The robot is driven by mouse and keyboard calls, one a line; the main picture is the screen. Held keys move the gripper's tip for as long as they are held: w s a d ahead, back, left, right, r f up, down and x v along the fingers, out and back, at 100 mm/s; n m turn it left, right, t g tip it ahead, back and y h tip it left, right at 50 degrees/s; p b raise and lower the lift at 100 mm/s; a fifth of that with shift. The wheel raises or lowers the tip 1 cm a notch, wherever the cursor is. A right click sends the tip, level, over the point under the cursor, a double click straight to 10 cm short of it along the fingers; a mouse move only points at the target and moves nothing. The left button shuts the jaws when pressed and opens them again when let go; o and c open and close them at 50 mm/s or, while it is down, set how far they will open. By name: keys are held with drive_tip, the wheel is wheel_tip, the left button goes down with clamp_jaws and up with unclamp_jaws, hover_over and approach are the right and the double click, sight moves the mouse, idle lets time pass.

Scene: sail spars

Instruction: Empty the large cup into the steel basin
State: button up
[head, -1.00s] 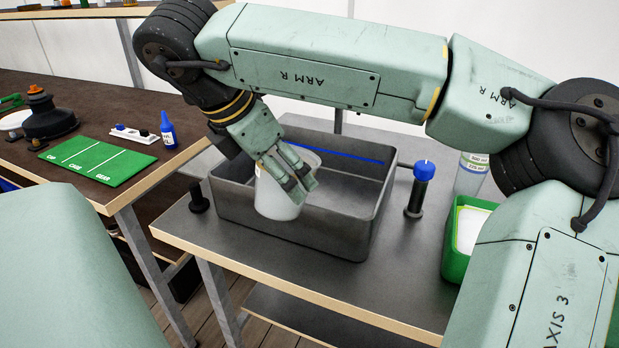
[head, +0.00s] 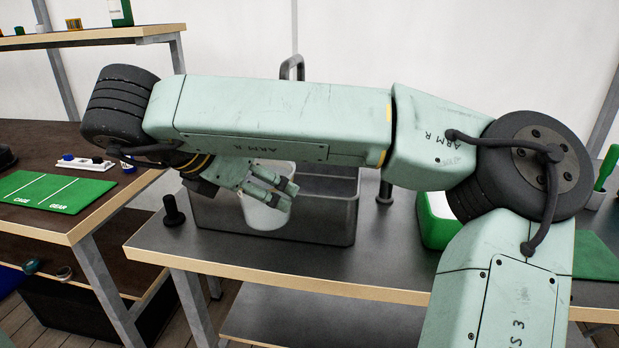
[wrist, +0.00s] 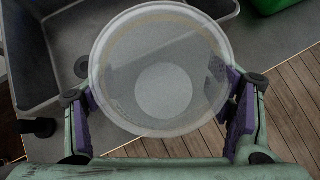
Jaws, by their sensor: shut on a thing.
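The large cup (head: 262,216) is whitish and translucent. My gripper (head: 279,196) is shut on it, its fingers on opposite sides of the cup in the wrist view (wrist: 163,98). The cup looks nearly upright, with its open mouth (wrist: 162,14) toward the wrist camera. I see down to its pale round bottom, but cannot tell whether liquid is inside. The grey steel basin (head: 325,222) stands on the table behind the cup in the head view. In the wrist view, the basin (wrist: 40,88) is at upper left, and the cup overlaps its edge.
A black peg (head: 173,212) stands left of the basin, and a dark post (head: 385,190) stands right of it. A green container (head: 436,234) is farther right. The table's front edge (head: 290,288) is close, with floor beyond it.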

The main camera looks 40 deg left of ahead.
wheel_tip(320, 180, up, 5)
drive_tip(key=p, duration=0.4)
drive_tip(key=shift+s+p, duration=0.1)
drive_tip(key=shift+p, duration=0.25)
